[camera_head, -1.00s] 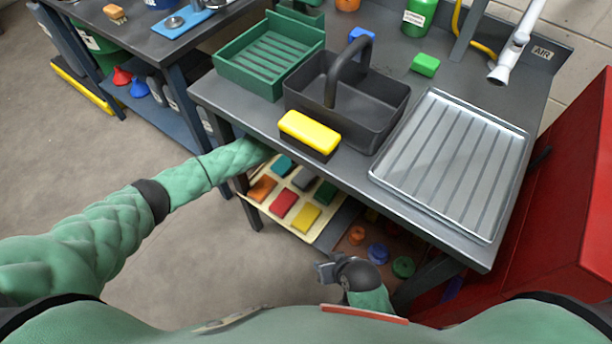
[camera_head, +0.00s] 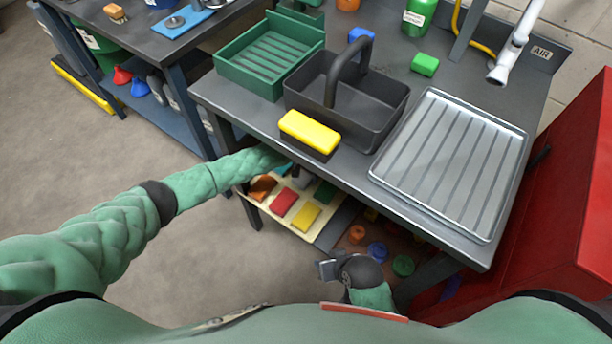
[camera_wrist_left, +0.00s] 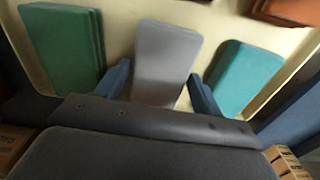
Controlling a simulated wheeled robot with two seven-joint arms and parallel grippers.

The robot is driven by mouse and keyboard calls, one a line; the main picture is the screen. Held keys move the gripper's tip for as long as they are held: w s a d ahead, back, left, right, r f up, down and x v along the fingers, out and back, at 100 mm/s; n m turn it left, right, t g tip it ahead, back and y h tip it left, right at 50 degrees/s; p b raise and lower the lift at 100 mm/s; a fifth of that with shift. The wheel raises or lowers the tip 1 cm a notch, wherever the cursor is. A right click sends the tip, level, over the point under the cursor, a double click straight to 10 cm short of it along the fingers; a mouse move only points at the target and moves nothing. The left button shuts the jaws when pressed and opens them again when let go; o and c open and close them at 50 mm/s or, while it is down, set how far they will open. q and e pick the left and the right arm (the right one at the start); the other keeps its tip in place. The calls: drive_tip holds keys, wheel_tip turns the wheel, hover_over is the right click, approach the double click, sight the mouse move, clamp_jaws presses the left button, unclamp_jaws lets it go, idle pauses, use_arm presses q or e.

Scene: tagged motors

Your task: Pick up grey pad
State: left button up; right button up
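The grey pad (camera_wrist_left: 166,62) lies on the pale tray on the shelf under the bench. In the left wrist view it stands between a dark green pad (camera_wrist_left: 62,48) and a teal pad (camera_wrist_left: 247,78). My left gripper (camera_wrist_left: 158,82) is open, with one blue finger on each side of the grey pad's near end; whether they touch it I cannot tell. In the head view the left hand is mostly hidden under the bench top. My right gripper (camera_head: 328,269) is low in front of the bench; its fingers are too small to judge.
The pale tray (camera_head: 327,236) also holds red (camera_head: 284,202), yellow (camera_head: 305,217) and orange pads. The bench edge (camera_head: 345,180) overhangs the shelf. On top stand a dark caddy (camera_head: 392,108), a green crate (camera_head: 247,78) and a ribbed metal tray (camera_head: 382,170).

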sight(307, 175)
use_arm(q)
drive_tip(key=c, duration=0.6)
drive_tip(key=shift+r, duration=0.25)
wheel_tip(307, 175, up, 4)
drive_tip(key=shift+s+d+f, duration=0.1)
drive_tip(key=shift+s+d, duration=0.05)
drive_tip(key=shift+s+d+r, duration=1)
drive_tip(key=shift+s+r, duration=0.15)
drive_tip(key=shift+s, duration=0.45)
drive_tip(key=shift+s+d+r, duration=1)
drive_tip(key=shift+s+r, duration=0.1)
drive_tip(key=shift+s, duration=0.45)
drive_tip(key=shift+s+d+r, duration=1)
drive_tip(key=shift+s+r, duration=0.15)
drive_tip(key=shift+s, duration=0.45)
use_arm(e)
drive_tip(key=shift+w+f, duration=0.15)
drive_tip(key=shift+f, duration=0.7)
